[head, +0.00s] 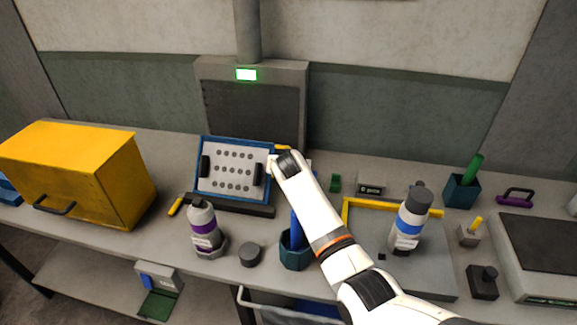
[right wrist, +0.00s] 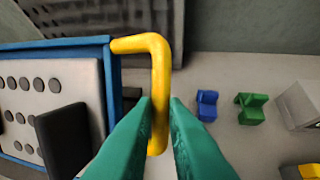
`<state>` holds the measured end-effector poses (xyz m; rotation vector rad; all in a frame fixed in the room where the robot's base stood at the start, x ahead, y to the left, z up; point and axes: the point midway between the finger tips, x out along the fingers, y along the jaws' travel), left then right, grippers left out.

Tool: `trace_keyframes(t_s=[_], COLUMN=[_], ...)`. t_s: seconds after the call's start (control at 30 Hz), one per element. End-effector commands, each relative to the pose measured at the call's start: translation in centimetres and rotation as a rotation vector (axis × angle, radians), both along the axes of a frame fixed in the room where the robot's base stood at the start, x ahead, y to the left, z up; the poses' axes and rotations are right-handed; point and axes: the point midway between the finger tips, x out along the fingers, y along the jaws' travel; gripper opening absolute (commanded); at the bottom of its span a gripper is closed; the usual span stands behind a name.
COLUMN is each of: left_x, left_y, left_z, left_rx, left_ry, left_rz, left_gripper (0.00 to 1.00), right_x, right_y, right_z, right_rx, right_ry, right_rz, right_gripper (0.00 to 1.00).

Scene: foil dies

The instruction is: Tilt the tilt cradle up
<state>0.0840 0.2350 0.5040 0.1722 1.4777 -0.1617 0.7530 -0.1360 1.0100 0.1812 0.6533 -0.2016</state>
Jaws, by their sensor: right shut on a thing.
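The tilt cradle (head: 238,139) stands at the back middle of the bench, its blue frame leaning up from a dark base with its face toward me. It holds a white plate (head: 224,185) with rows of round dark spots and a black block on each side. A yellow handle (right wrist: 160,62) is fixed to the blue frame (right wrist: 60,44) in the right wrist view. My right gripper (right wrist: 159,112) has its green fingers shut on the lower end of this handle. In the head view my right arm hides most of the handle. My left gripper is not in view.
A yellow box (head: 75,170) stands at the left. A purple-banded bottle (head: 203,228), a grey cylinder (head: 250,254) and a teal cup (head: 293,257) are in front of the cradle. A blue-banded bottle (head: 410,225) stands at right. A grey panel (head: 250,105) rises behind.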

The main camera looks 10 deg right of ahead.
Motion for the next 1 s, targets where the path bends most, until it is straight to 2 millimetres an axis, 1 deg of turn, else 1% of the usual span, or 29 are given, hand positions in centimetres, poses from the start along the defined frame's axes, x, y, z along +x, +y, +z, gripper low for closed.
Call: trace_keyframes(t_s=[0.03, 0.1, 0.8, 0.83, 0.9, 0.93, 1.0], left_x=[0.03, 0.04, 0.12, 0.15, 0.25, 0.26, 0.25], left_y=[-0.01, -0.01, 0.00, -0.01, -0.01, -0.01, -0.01], left_z=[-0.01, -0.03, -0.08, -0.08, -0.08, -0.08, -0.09], left_rx=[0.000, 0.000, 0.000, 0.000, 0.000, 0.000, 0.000], left_ry=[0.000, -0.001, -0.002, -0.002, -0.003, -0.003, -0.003], left_rz=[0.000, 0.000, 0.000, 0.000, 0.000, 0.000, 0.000], left_gripper=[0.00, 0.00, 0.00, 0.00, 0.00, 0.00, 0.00], right_x=[-0.02, -0.10, -0.33, -0.34, -0.34, -0.33, -0.34], right_y=[0.33, 0.38, 0.47, 0.46, 0.42, 0.38, 0.34], right_z=[0.36, 0.40, 0.25, 0.24, 0.21, 0.20, 0.17], right_rx=[-0.003, -0.008, -0.021, -0.021, -0.021, -0.021, -0.021], right_ry=[-0.016, -0.031, -0.055, -0.054, -0.054, -0.054, -0.054], right_rz=[0.005, 0.005, 0.005, 0.005, 0.004, 0.004, 0.002], right_gripper=[0.00, 0.00, 0.00, 0.17, 0.29, 0.34, 0.34])
